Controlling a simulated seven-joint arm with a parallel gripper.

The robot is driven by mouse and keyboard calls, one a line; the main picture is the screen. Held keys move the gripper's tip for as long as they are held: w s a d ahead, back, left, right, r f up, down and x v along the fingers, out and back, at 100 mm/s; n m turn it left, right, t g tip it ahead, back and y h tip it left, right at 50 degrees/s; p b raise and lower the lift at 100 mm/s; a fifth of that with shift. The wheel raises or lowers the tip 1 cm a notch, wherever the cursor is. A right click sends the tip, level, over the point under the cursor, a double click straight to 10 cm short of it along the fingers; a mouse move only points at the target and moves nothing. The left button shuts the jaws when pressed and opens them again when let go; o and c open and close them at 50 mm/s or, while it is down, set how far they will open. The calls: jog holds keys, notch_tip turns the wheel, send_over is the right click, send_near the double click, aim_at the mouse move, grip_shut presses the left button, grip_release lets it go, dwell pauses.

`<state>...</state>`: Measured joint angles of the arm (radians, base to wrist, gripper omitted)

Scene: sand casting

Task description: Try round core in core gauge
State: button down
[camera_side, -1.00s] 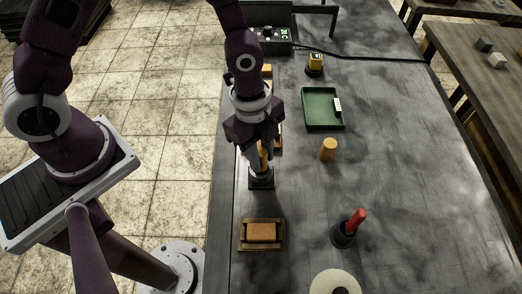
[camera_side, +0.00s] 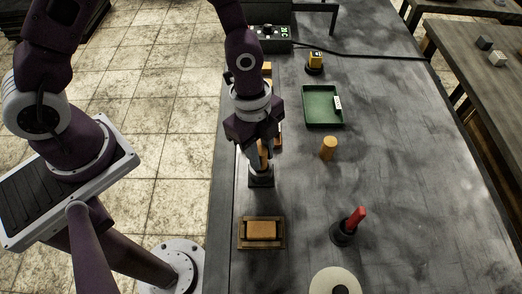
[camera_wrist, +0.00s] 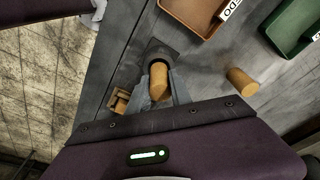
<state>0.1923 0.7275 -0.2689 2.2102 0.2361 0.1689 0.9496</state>
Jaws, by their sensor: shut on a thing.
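The round core (camera_wrist: 159,82) is an orange-tan cylinder, held upright between the fingers of my gripper (camera_wrist: 161,92). In the side view my gripper (camera_side: 262,158) is low over the core gauge (camera_side: 261,181), a small dark block near the table's left edge. In the wrist view the gauge (camera_wrist: 158,49) shows a round dark ring around the core's far end. The core lines up with this ring, but I cannot tell how far it sits inside. The fingers hide much of the core in the side view.
A second round core (camera_side: 328,149) stands to the right. A green tray (camera_side: 323,123) lies behind it, and a brown labelled tray (camera_wrist: 187,22) is beside the gauge. A wooden box (camera_side: 241,236) holding a block and a red-handled tool (camera_side: 355,221) are in front.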

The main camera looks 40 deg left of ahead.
jog(key=shift+f, duration=1)
dwell(0.7)
jog(key=shift+r, duration=2.3)
jog(key=shift+r, duration=2)
